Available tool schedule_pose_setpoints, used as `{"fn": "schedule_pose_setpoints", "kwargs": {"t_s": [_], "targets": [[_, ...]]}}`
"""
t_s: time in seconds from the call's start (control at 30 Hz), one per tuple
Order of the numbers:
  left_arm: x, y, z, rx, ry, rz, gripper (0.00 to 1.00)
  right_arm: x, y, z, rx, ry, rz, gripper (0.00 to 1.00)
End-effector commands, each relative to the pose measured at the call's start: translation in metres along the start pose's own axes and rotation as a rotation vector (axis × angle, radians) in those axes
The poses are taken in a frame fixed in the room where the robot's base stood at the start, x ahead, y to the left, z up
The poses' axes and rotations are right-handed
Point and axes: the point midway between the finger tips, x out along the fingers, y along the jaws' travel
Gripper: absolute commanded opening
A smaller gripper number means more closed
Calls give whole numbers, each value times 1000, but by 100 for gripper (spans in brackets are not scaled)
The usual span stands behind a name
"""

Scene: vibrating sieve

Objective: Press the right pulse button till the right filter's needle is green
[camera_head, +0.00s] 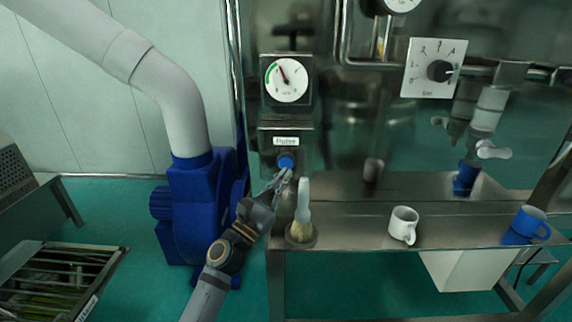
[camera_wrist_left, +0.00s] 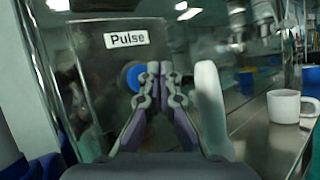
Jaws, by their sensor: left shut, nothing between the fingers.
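The blue pulse button (camera_head: 286,161) sits on a steel box under a label. In the left wrist view the label (camera_wrist_left: 127,39) reads "Pulse", and the button (camera_wrist_left: 134,76) is partly covered by my fingers. My left gripper (camera_head: 283,178) is shut and empty, its tips just below the button; in the left wrist view the tips (camera_wrist_left: 160,68) overlap the button's right edge. I cannot tell whether they touch it. The round gauge (camera_head: 287,79) above has a green arc at its upper left. Its needle points up and slightly left, near the arc's upper end. My right gripper is out of view.
A brush (camera_head: 303,210) with a pale handle stands upright on the steel shelf (camera_head: 350,232), close to my left gripper's right. A white mug (camera_head: 403,225) and a blue mug (camera_head: 529,224) are farther right. A blue blower (camera_head: 200,205) stands at the left.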

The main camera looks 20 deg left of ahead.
Motion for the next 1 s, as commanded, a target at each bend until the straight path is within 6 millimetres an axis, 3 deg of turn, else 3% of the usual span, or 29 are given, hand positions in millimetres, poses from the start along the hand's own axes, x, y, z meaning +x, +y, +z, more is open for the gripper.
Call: {"fn": "schedule_pose_setpoints", "kwargs": {"t_s": [0.33, 1.0], "targets": [[-21, -15, 16, -1, -1, 1, 0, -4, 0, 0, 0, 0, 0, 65], [-22, -16, 17, -1, -1, 0, 0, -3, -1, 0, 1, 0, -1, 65]]}}
